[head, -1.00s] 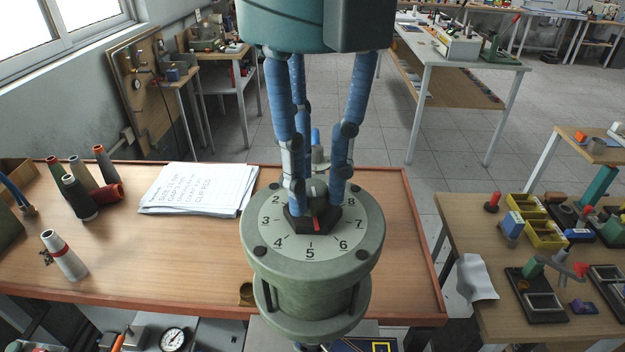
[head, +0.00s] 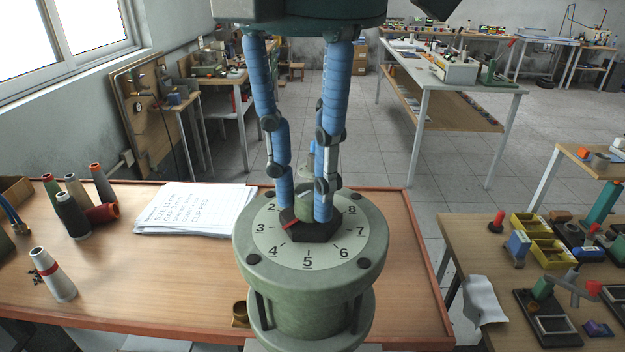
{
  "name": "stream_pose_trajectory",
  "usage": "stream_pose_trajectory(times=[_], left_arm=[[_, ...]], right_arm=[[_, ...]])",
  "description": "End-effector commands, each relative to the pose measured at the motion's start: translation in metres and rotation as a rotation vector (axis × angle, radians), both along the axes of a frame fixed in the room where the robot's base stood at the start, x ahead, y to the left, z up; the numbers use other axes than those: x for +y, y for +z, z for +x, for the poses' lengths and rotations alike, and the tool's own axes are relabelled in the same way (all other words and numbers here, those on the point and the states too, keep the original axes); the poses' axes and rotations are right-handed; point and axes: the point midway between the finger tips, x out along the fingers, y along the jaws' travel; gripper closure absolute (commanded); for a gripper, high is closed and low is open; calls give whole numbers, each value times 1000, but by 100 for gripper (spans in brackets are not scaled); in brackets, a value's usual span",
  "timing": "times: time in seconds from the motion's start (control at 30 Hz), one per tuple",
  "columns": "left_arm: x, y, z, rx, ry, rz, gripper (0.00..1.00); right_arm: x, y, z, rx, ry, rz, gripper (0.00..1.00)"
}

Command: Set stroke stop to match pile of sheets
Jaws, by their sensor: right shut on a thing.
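The stroke stop is a green round unit (head: 310,290) with a pale numbered dial (head: 330,257) on top. A dark hexagonal knob (head: 318,232) with a red pointer mark (head: 290,224) sits at the dial's centre. The fingers hide the far part of the dial. A pile of white sheets (head: 190,215) with handwriting lies on the bench to the left; the lines are too small to read surely. My left gripper is out of view.
Several thread cones (head: 70,213) stand on the wooden bench (head: 150,290) at the left, one lying down. A brass cup (head: 240,313) is beside the stop's base. A side table (head: 460,240) at right holds yellow bins (head: 550,252) and small fixtures.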

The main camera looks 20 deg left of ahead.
Motion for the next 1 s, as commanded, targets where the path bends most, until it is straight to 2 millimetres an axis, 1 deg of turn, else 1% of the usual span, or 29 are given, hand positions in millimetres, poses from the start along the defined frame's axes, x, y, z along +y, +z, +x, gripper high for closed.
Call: stream_pose_trajectory(times=[0.2,0.5,0.7,1.0], left_arm=[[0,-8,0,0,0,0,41],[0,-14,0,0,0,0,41],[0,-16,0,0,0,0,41],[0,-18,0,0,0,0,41]], right_arm=[[2,0,-1,0,-204,4,100],[3,0,0,0,-446,5,100],[3,1,0,2,-555,6,100],[3,2,1,0,-631,7,100]])
